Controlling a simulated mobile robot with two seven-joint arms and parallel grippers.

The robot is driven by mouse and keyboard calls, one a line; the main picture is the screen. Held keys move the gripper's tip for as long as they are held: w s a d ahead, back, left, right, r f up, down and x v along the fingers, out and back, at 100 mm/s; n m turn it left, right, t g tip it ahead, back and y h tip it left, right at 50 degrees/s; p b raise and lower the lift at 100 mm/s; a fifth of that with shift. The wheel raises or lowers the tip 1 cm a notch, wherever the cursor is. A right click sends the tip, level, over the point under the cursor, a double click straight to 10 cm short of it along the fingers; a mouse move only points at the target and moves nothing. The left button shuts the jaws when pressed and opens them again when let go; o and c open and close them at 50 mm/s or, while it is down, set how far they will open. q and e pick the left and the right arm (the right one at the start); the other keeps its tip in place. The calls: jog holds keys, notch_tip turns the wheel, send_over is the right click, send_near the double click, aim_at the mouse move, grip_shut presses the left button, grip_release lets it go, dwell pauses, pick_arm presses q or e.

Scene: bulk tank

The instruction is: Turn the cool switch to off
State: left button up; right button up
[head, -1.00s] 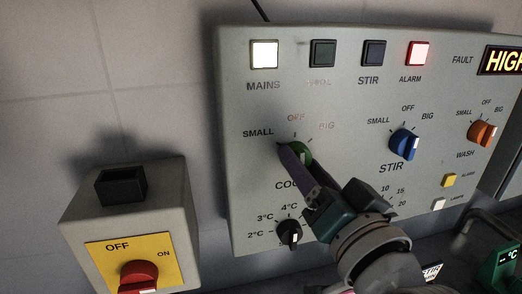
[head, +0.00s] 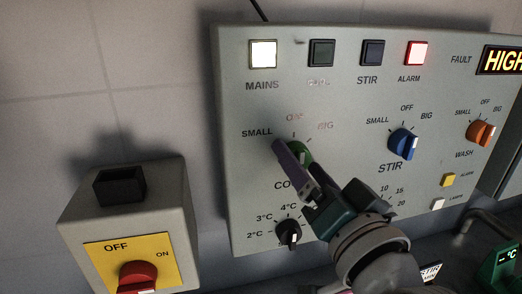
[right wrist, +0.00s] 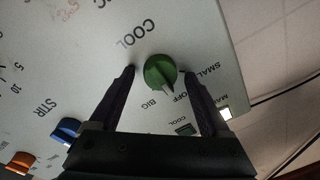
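The cool switch is a green knob (head: 304,153) on the grey control panel, under the labels SMALL, OFF and BIG. In the head view my right gripper partly hides it. In the right wrist view the green knob (right wrist: 160,72) shows whole, its pale pointer aimed between the BIG and OFF labels. My right gripper (right wrist: 160,73) is open, with one dark finger on each side of the knob and a visible gap to each. It also shows in the head view (head: 290,160), reaching up from the lower right. My left gripper is not in view.
The blue stir knob (head: 403,143) and orange wash knob (head: 481,132) are right of the cool switch. A black temperature knob (head: 288,233) lies close below my right gripper. A box with a red switch (head: 138,276) is at lower left. The alarm lamp (head: 416,53) glows red.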

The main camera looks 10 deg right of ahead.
jog(key=s, duration=1)
jog(key=shift+d+f+b, duration=0.25)
jog(key=shift+d+b, duration=0.15)
jog(key=shift+b, duration=0.05)
